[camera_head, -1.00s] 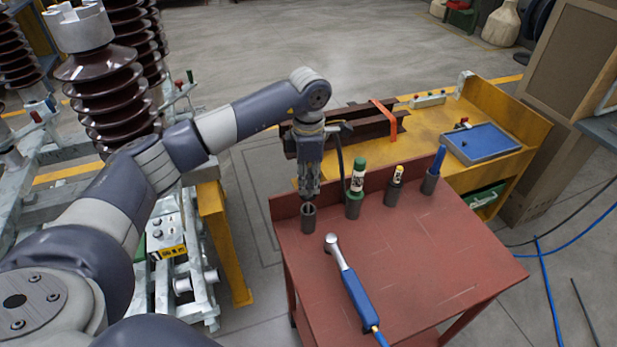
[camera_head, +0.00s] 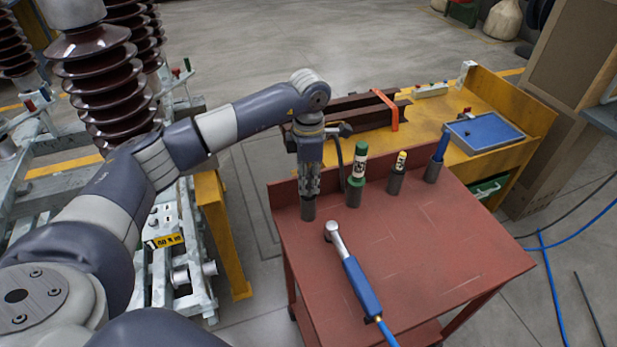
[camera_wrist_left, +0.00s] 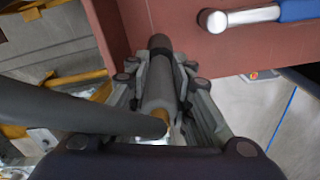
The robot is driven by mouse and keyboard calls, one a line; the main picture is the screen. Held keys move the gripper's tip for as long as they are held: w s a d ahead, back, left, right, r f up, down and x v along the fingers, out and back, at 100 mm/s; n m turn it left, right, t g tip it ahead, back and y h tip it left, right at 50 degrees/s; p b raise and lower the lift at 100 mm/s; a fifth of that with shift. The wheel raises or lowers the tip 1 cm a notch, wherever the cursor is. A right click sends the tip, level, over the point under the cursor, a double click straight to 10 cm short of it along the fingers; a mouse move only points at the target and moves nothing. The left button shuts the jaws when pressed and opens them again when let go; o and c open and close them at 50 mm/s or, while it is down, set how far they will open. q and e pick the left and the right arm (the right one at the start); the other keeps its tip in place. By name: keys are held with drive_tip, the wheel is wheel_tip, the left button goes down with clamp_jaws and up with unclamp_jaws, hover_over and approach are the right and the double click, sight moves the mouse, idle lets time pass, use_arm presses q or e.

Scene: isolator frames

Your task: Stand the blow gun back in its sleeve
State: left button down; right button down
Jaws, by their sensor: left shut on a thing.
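My left gripper (camera_head: 309,188) points down at the back left corner of the red table, just above a dark grey sleeve (camera_head: 308,211). In the left wrist view its fingers (camera_wrist_left: 170,75) are shut on a slim grey cylinder with a brass-coloured end, which I take to be the blow gun (camera_wrist_left: 160,92). The blow gun looks upright and in line with the sleeve (camera_wrist_left: 159,42). The fingers hide the sleeve's mouth in the head view, so I cannot tell how deep the lower end sits.
Beside the sleeve stand holders with a green-capped tube (camera_head: 357,170), a yellow-capped tube (camera_head: 398,172) and a blue-handled tool (camera_head: 439,155). A blue-handled ratchet-like tool (camera_head: 360,285) lies on the red table (camera_head: 440,250). The table's right part is bare.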

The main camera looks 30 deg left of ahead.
idle(0.3)
use_arm(q)
drive_tip(key=c, duration=1.3)
unclamp_jaws()
drive_tip(key=shift+c, duration=0.2)
wheel_tip(320, 180, up, 12)
drive_tip(key=shift+f, duration=0.1)
